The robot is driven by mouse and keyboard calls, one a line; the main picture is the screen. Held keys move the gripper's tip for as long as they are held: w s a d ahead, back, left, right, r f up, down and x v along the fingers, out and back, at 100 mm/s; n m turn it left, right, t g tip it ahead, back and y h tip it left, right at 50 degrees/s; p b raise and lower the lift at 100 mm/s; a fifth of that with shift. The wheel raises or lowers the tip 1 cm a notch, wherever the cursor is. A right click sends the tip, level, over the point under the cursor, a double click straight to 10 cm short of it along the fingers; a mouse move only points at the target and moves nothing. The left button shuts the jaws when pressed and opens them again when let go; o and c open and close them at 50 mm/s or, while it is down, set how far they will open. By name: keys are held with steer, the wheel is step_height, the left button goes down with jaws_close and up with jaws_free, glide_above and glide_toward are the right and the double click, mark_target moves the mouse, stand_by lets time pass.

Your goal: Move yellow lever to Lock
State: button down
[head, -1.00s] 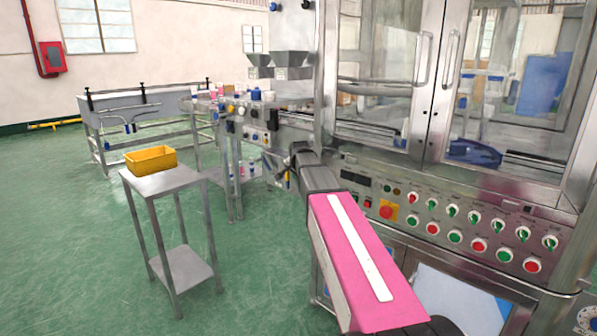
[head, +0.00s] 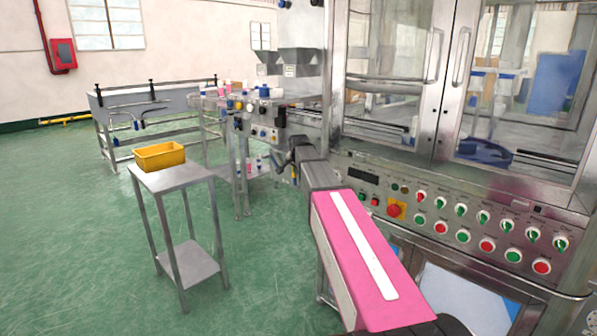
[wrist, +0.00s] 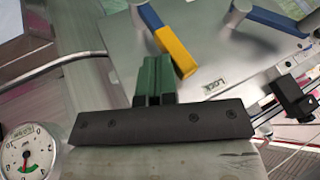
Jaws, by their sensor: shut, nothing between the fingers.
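The yellow lever (wrist: 176,52) shows in the wrist view at the top centre, slanting down to the right from a blue part (wrist: 150,17). Its lower end points towards the LOCK label (wrist: 214,85), a little apart from it. My gripper (wrist: 155,66) has its green fingers shut and empty. In the picture its fingertips lie just left of the yellow lever's lower end; I cannot tell whether they touch it. In the head view my arm hides most of this spot, and the lever cannot be made out.
A second blue lever (wrist: 278,18) stands at the wrist view's upper right. A round gauge (wrist: 30,150) is at the lower left. In the head view, a button panel (head: 470,225) is right of my arm, and a small table (head: 172,176) with a yellow bin (head: 160,157) stands left.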

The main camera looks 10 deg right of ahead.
steer(key=shift+w+a+r+g+h, duration=0.1)
steer(key=shift+w+a+g+h, duration=0.1)
steer(key=shift+w+a+g, duration=0.2)
steer(key=shift+w+a+r+g+h, duration=0.1)
steer(key=shift+w+a+g+h, duration=0.15)
steer(key=shift+w, duration=0.25)
steer(key=shift+w+a+n+g+h, duration=0.4)
steer(key=shift+w+g, duration=0.2)
steer(key=shift+g, duration=0.25)
steer(key=shift+w+a+f, duration=0.2)
steer(key=shift+w+a, duration=0.05)
steer(key=shift+w, duration=0.05)
steer(key=s+a+r, duration=0.4)
steer(key=s+a, duration=0.4)
steer(key=s, duration=0.4)
steer(key=s+d+f+n+g, duration=0.1)
steer(key=s+d+f+n, duration=0.2)
steer(key=s+f, duration=0.6)
steer(key=s+d+f+n+g+y, duration=0.1)
steer(key=s+d+f, duration=0.3)
steer(key=s+f, duration=0.6)
steer(key=s+d+f+n+g+y, duration=0.1)
steer(key=s+d+f+n, duration=0.3)
steer(key=s+f, duration=0.6)
steer(key=shift+f+n+g, duration=0.3)
steer(key=shift+f+g, duration=0.1)
steer(key=shift+f, duration=0.15)
